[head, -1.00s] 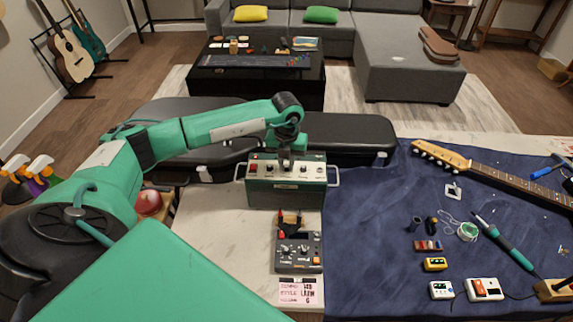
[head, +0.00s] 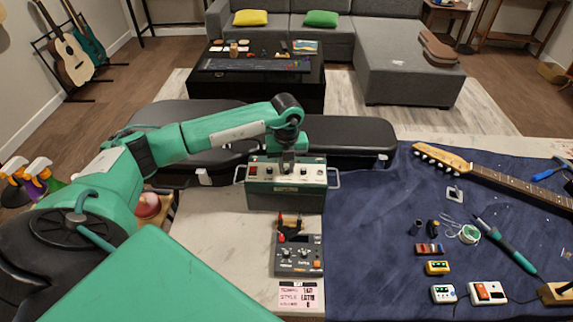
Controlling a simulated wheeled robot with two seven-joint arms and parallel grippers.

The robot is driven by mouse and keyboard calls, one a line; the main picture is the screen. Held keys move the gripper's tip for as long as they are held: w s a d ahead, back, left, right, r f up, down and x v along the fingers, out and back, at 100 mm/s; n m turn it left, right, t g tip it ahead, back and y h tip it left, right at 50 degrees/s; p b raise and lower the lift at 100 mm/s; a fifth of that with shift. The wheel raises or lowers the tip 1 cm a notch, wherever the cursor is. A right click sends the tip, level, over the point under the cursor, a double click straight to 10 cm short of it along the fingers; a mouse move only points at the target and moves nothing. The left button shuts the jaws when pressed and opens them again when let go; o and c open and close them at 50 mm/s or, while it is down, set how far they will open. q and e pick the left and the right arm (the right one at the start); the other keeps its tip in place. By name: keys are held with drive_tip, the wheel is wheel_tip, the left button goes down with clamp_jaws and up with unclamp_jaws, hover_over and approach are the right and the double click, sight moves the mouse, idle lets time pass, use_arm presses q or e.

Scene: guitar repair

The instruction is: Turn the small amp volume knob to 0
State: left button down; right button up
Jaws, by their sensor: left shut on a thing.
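The small green amp (head: 284,199) stands on the white worktop, with a silver control panel on its upper face and a metal handle at each side. Several knobs and a red switch (head: 254,170) show on the panel. My left gripper (head: 288,169) comes down from above onto the middle of the panel. It is shut on a small knob there, and its fingers hide most of that knob, so its pointer cannot be read. My right gripper is not in view.
A grey pedal box (head: 299,257) with knobs and a printed card (head: 297,295) lie in front of the amp. A dark blue cloth (head: 370,240) at right holds a guitar neck (head: 500,178), a soldering iron (head: 505,243) and small pedals. Black cases (head: 350,133) lie behind.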

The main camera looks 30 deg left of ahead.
sight(286, 169)
use_arm(q)
drive_tip(key=c, duration=1.3)
unclamp_jaws()
drive_tip(key=shift+c, duration=0.2)
wheel_tip(286, 169, up, 14)
drive_tip(key=b, duration=0.3)
drive_tip(key=shift+f, duration=0.1)
